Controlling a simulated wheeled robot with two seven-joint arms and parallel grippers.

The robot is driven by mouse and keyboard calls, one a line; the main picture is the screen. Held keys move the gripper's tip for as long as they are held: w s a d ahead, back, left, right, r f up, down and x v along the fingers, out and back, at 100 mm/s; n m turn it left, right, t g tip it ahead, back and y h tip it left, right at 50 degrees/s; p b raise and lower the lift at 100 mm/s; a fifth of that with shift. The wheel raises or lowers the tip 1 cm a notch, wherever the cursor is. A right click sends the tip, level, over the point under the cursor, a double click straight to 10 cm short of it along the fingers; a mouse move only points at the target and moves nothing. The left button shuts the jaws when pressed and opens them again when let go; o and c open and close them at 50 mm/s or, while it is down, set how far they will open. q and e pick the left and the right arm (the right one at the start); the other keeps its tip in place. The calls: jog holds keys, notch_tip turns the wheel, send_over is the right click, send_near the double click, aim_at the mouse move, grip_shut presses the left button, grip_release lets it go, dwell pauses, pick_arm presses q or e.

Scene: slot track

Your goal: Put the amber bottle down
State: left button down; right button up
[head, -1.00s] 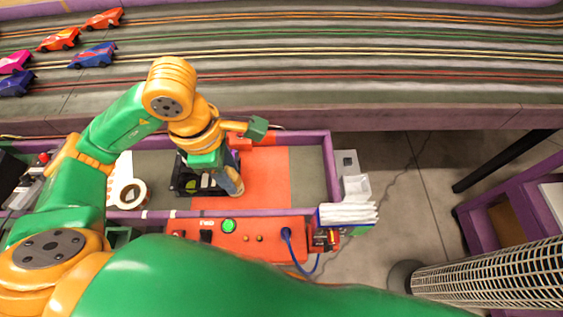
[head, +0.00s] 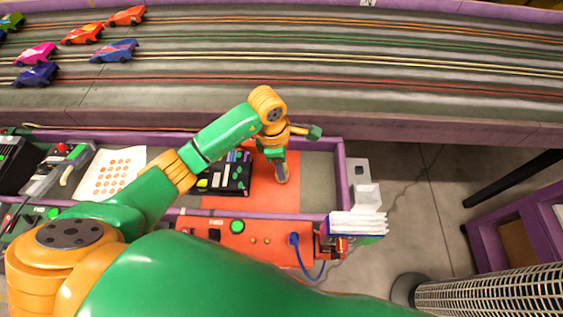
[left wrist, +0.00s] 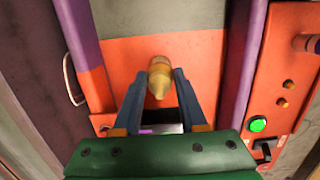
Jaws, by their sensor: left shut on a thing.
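The amber bottle (left wrist: 159,77) is between the two fingers of my left gripper (left wrist: 152,92) in the left wrist view, its narrow tip toward the camera. In the head view the left gripper (head: 276,158) points down over the orange mat (head: 299,188), and the lower end of the bottle (head: 282,176) shows below it. The orange mat also fills much of the left wrist view (left wrist: 205,50). I cannot tell whether the bottle touches the mat. My right gripper is not in view.
A black organiser tray (head: 237,175) with small items lies just left of the bottle. The purple tray wall (head: 341,180) is to the right, with grey floor between. The red control panel (head: 262,238) is in front. Slot cars (head: 84,33) stand on the track behind.

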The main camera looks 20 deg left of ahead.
pick_arm(q)
jog(key=shift+c, duration=2.2)
grip_release()
jog(key=shift+f, duration=0.1)
jog(key=shift+r+p, duration=0.3)
jog(key=shift+p, duration=0.05)
notch_tip(320, 180, up, 12)
jog(key=a, duration=0.1)
jog(key=shift+s+a+f, duration=0.15)
jog(key=shift+s+a, duration=0.05)
jog(key=shift+s, duration=0.05)
